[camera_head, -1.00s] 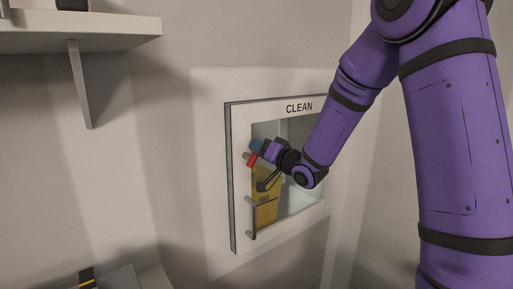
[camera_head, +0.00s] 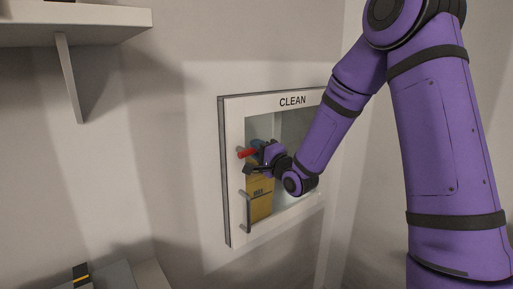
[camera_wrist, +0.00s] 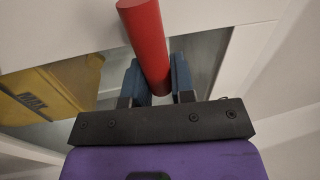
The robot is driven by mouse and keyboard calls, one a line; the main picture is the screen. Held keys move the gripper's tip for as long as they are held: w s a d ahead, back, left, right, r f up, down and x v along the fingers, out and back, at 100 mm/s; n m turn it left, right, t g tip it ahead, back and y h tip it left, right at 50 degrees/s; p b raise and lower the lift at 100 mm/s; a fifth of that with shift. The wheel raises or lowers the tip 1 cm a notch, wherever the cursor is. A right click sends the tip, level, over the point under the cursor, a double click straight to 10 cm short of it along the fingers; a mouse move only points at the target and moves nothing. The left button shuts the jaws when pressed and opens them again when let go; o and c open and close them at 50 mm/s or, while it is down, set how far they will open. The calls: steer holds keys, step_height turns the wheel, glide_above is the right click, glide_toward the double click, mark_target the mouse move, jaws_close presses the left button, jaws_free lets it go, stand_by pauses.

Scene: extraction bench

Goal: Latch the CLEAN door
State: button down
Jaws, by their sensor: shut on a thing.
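The CLEAN door (camera_head: 235,180) is a white-framed glass door in the wall, with the word CLEAN along its top. It looks shut or nearly so; I cannot tell whether a gap is left. A red latch handle (camera_head: 247,153) sits on its left side and lies nearly level. It also shows in the wrist view (camera_wrist: 147,40), running between the blue fingertips. My gripper (camera_head: 258,148) is at the latch, its fingers (camera_wrist: 158,82) shut on the red handle. The far end of the handle is hidden behind the gripper.
A grey pull handle (camera_head: 244,212) stands upright on the door below the latch. Behind the glass is a yellow package (camera_head: 261,199), also in the wrist view (camera_wrist: 50,90). A shelf (camera_head: 75,22) juts from the wall at upper left. A grey box (camera_head: 110,278) is at lower left.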

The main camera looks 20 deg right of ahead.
steer(key=shift+f+m, duration=0.25)
steer(key=shift+m, duration=0.35)
steer(key=c, duration=1)
jaws_free()
